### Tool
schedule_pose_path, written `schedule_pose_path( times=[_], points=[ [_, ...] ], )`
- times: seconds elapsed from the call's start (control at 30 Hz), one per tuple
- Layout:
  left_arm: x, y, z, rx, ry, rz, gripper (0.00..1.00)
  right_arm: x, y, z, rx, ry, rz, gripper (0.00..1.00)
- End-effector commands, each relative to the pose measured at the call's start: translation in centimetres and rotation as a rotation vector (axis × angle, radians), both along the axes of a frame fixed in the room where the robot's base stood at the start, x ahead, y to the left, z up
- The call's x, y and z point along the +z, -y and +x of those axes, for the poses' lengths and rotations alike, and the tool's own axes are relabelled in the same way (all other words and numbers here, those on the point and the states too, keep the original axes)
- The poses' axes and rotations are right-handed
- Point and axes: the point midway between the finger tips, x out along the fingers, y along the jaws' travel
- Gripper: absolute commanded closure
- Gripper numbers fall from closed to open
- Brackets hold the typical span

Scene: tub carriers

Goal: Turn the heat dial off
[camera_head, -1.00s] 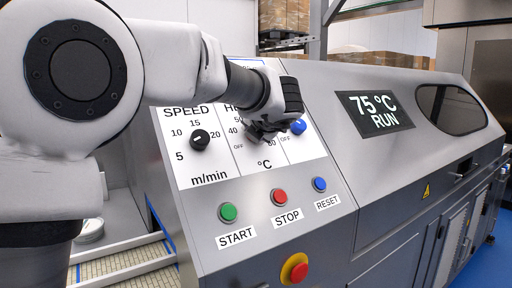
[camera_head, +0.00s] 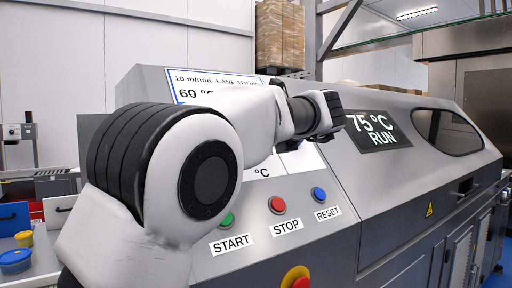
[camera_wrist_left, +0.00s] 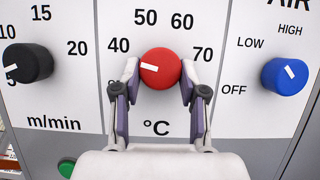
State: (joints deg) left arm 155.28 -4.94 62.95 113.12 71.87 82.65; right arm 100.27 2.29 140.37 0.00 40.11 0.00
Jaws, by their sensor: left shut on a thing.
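The red heat dial (camera_wrist_left: 160,68) is in the middle of the left wrist view, between the 40, 50, 60 and 70 marks and above "°C". Its white pointer line points left, just below the 40. My left gripper (camera_wrist_left: 160,79) is shut on the dial, one finger on each side. In the head view my left arm and wrist hide the dial. The display (camera_head: 377,131) reads 75 °C RUN. My right gripper is not in view.
A black speed dial (camera_wrist_left: 28,63) is left of the heat dial and a blue air dial (camera_wrist_left: 284,76) is right of it. Below are the red stop button (camera_head: 277,205), the blue reset button (camera_head: 319,193) and the partly hidden green start button (camera_head: 227,220).

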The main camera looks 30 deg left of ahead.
Motion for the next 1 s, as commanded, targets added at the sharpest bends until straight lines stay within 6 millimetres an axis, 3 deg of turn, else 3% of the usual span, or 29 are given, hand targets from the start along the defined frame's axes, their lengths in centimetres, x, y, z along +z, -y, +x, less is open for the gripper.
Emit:
schedule_pose_path(
  times=[0.5,1.0],
  points=[
    [-0.1,0.1,0.5,0.298,0.299,-0.129,0.93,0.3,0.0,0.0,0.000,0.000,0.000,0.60],
    [0.0,0.0,0.6,0.406,0.412,-0.174,0.93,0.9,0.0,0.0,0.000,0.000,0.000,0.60]
  ],
)
